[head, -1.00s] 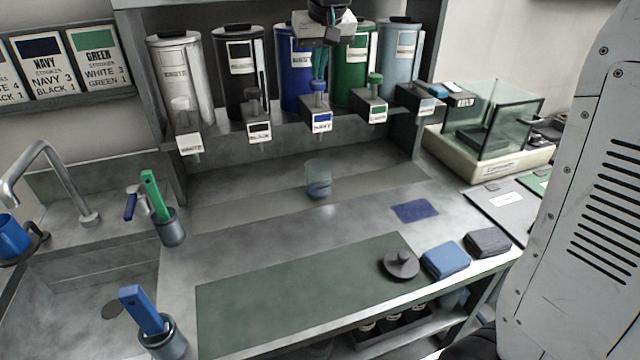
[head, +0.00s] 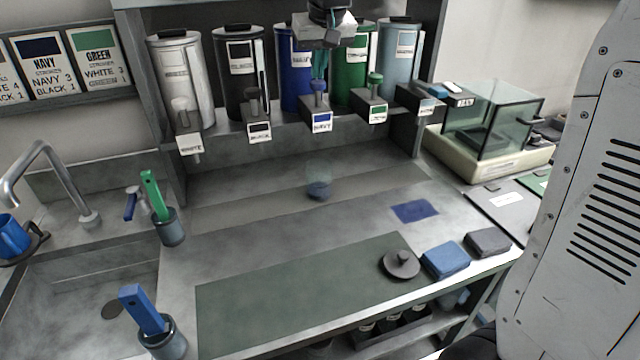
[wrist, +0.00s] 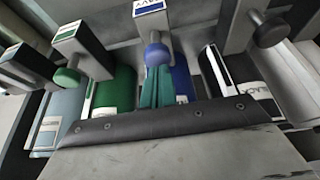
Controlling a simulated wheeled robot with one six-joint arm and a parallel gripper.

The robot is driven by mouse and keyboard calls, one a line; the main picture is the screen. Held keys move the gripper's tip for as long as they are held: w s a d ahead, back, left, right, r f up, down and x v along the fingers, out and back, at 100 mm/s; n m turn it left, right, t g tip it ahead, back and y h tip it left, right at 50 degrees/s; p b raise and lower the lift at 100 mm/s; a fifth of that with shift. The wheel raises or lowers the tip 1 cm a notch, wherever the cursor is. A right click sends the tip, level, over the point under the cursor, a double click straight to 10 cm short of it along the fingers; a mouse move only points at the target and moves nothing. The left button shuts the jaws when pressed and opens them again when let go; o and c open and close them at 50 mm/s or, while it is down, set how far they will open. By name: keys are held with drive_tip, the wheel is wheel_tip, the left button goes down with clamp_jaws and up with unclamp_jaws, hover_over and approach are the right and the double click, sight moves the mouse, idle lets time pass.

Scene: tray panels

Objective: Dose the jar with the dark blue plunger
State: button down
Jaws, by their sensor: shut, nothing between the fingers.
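The clear jar (head: 318,190) stands upright on the counter below the navy dispenser, with dark blue content at its bottom. The dark blue plunger (head: 318,87) tops the dispenser block labelled NAVY (head: 321,122), in front of the blue canister (head: 296,75). My gripper (head: 319,74) is shut and empty, pointing down with its teal fingertips at the plunger's top. In the wrist view, the fingertips (wrist: 158,72) are right at the round blue plunger knob (wrist: 157,54); I cannot tell whether they touch it.
White (head: 182,85), black (head: 240,75), green (head: 352,60) and light blue canisters (head: 398,60) stand alongside, each with its own plunger. A glass-walled balance (head: 490,125) is at right. A grey lid (head: 400,264) and blue sponge (head: 446,260) lie near the front edge.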

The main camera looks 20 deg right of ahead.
sight(318, 82)
drive_tip(key=shift+f, duration=1.55)
drive_tip(key=shift+r, duration=2)
drive_tip(key=shift+r, duration=0.1)
wheel_tip(318, 82, up, 6)
drive_tip(key=shift+f, duration=0.1)
drive_tip(key=s+d+f+g, duration=0.1)
drive_tip(key=s+f, duration=0.4)
drive_tip(key=s, duration=0.7)
drive_tip(key=s+d+f+g, duration=0.1)
drive_tip(key=s+f, duration=0.5)
drive_tip(key=s, duration=0.7)
drive_tip(key=s+d+f+g, duration=0.1)
drive_tip(key=s+f, duration=0.5)
drive_tip(key=s, duration=0.6)
drive_tip(key=shift+s+f, duration=0.15)
drive_tip(key=shift+s, duration=0.2)
